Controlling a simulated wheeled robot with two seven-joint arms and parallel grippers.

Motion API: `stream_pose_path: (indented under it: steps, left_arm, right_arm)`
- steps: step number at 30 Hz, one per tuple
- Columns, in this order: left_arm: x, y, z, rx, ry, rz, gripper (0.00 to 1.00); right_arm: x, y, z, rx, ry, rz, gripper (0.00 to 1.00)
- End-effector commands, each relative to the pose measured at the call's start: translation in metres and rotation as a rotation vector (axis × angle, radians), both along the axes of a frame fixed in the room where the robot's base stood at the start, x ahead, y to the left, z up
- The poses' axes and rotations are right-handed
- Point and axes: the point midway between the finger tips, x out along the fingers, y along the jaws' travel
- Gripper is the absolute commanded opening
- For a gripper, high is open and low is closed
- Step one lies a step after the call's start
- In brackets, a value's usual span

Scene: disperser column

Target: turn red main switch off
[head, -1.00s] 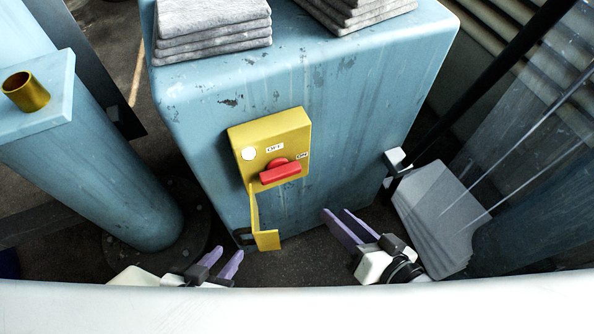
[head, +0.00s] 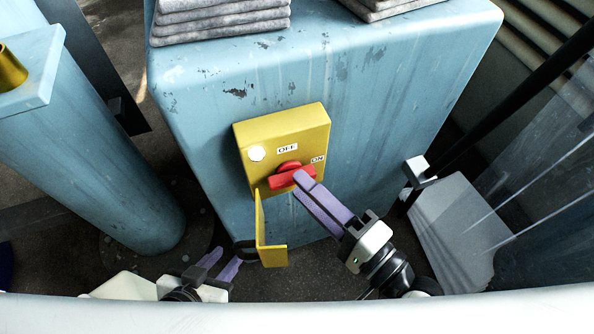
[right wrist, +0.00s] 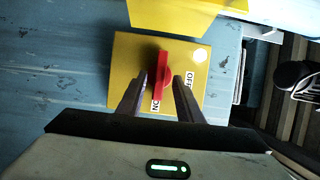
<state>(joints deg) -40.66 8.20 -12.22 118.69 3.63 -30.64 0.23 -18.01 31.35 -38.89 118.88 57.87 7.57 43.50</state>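The red main switch (head: 287,177) is a red rotary handle on a yellow switch box (head: 262,137) with OFF and ON labels, fixed to the blue cabinet. Its handle points toward the ON label in the right wrist view (right wrist: 161,76). My right gripper (head: 303,181) is at the handle, its purple fingers partly covering it in the head view. In the right wrist view its fingertips (right wrist: 162,78) are apart, one on each side of the handle, with a gap visible on the right side. My left gripper (head: 228,262) is low at the left, open and empty, away from the box.
A yellow flap (head: 268,240) hangs open below the box. Folded grey cloths (head: 215,20) lie on top of the blue cabinet (head: 385,110). A blue column (head: 95,165) stands at the left, and a grey plate (head: 450,225) is at the right.

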Motion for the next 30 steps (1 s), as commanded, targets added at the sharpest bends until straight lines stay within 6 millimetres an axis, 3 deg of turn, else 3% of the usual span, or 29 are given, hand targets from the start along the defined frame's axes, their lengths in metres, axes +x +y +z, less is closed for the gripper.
stream_pose_path:
  steps: [13, 19, 25, 30]
  left_arm:
    - [-0.002, 0.002, -0.002, 0.009, 0.008, -0.003, 0.31]
    - [-0.002, 0.002, -0.002, 0.009, 0.008, -0.004, 0.31]
    - [-0.001, 0.002, 0.0, 0.009, 0.007, -0.003, 0.31]
    - [-0.002, 0.003, 0.014, 0.013, 0.007, -0.004, 0.31]
  right_arm:
    - [0.004, 0.007, -0.001, -0.002, -0.001, -0.007, 0.33]
    - [0.004, 0.007, -0.001, -0.002, -0.001, -0.007, 0.01]
    - [0.004, 0.006, 0.0, -0.007, -0.001, -0.007, 0.0]
    - [0.004, 0.007, 0.004, -0.046, -0.014, -0.006, 0.0]
